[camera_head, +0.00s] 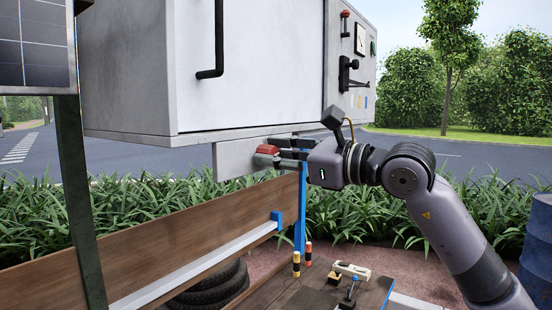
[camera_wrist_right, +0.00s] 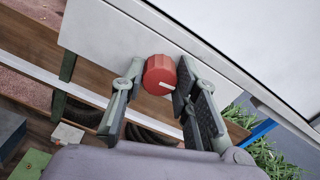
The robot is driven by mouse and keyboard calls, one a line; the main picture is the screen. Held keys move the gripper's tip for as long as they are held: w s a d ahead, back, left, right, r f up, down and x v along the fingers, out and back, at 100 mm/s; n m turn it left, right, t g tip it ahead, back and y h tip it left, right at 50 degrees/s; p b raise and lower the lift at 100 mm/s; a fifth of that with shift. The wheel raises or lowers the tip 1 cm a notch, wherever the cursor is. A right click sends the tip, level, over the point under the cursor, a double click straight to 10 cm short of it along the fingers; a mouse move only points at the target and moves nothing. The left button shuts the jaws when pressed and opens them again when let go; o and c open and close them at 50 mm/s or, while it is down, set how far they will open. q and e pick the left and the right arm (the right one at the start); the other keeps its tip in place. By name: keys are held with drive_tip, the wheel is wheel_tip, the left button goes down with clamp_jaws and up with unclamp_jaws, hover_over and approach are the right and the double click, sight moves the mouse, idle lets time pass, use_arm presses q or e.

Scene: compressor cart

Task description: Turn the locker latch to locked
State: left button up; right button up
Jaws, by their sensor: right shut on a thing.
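The locker latch is a round red knob (camera_head: 267,149) on a pale grey plate (camera_head: 228,160) under the large grey cabinet. In the right wrist view the red knob (camera_wrist_right: 159,75) shows near the middle, with a short white mark on its face, low and to the right. My right gripper (camera_head: 282,150) reaches in from the right and is shut on the knob, with one finger on each side in the wrist view. The finger contact is partly hidden in the head view. My left gripper is not in view.
The grey cabinet (camera_head: 130,70) overhangs the plate, with a black handle (camera_head: 219,40) and several controls on its right face. A wooden side board (camera_head: 150,225) and a blue post (camera_head: 299,215) stand below. A blue barrel (camera_head: 538,250) is at the right edge.

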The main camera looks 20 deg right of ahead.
drive_tip(key=n+b, duration=0.3)
drive_tip(key=n, duration=0.5)
drive_tip(key=shift+f, duration=0.15)
drive_tip(key=n+b, duration=0.1)
drive_tip(key=n, duration=0.3)
drive_tip(key=shift+n, duration=0.3)
clamp_jaws()
drive_tip(key=shift+n, duration=1.9)
drive_tip(key=shift+a, duration=0.1)
drive_tip(key=o, duration=1.2)
unclamp_jaws()
drive_tip(key=shift+c, duration=0.2)
drive_tip(key=shift+s, duration=0.1)
